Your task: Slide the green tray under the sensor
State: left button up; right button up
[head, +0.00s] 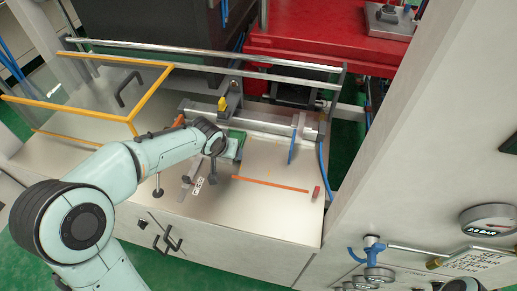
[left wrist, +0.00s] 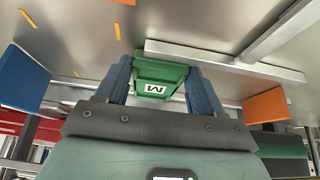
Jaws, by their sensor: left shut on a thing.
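The green tray (head: 237,146) is on the metal worktop in the head view, partly hidden by my left arm. In the left wrist view the green tray (left wrist: 160,72) has a white label with a dark letter and sits between two blue fingers. My left gripper (left wrist: 159,82) is shut on it; in the head view this gripper (head: 228,156) is at the tray beside the long metal rail. A yellow block (head: 222,103) on a grey bracket stands behind and left of the tray; it may be the sensor. My right gripper is not in view.
A blue plate (head: 293,139) stands right of the tray, and an orange plate (head: 179,120) stands left of it. A metal rail (head: 270,127) runs behind. An orange strip (head: 270,184) marks the worktop in front. A yellow frame (head: 133,128) is at left.

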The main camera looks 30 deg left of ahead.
pick_arm(q)
jog(key=shift+s+a+p, duration=0.2)
jog(key=shift+a+p, duration=0.05)
jog(key=shift+a, duration=0.6)
jog(key=shift+s+a+p, duration=0.2)
jog(key=shift+a+p, duration=0.1)
jog(key=shift+a, duration=0.5)
jog(key=shift+s+a+p, duration=0.2)
jog(key=shift+a+p, duration=0.05)
jog(key=shift+a, duration=0.6)
jog(key=o, duration=1.3)
jog(key=shift+d, duration=0.1)
jog(key=v, duration=1.3)
jog(key=shift+r, duration=0.15)
